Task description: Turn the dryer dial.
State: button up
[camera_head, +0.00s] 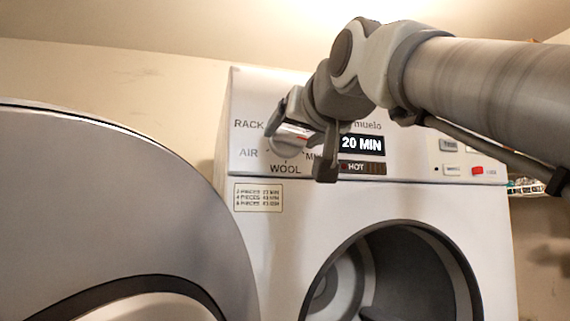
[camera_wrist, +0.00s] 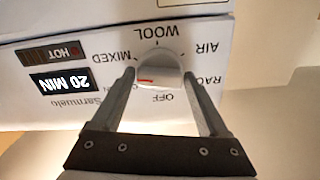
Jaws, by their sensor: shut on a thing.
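The dryer (camera_head: 480,215) is white with a control panel along its top. The dial (camera_wrist: 161,68) is a light round knob with a raised grip and a red mark. It sits among the labels OFF, RACK, AIR, WOOL and MIXED, which appear upside down in the wrist view. The red mark lies on the left there, between MIXED and OFF. My gripper (camera_wrist: 160,77) is shut on the dial, one finger on each side. In the head view, my gripper (camera_head: 298,146) partly hides the dial (camera_head: 287,150) and the labels around it.
A display (camera_head: 362,145) reads 20 MIN, with HOT below it. A red button (camera_head: 477,171) is at the panel's right. The dryer's round opening (camera_head: 415,275) is uncovered. A large grey rounded door (camera_head: 130,190) fills the left foreground.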

jog(key=shift+m, duration=1.7)
jog(key=o, duration=1.2)
jog(key=shift+o, duration=0.2)
jog(key=b+v, duration=0.3)
jog(key=v, duration=1.4)
jog(key=shift+s, duration=0.25)
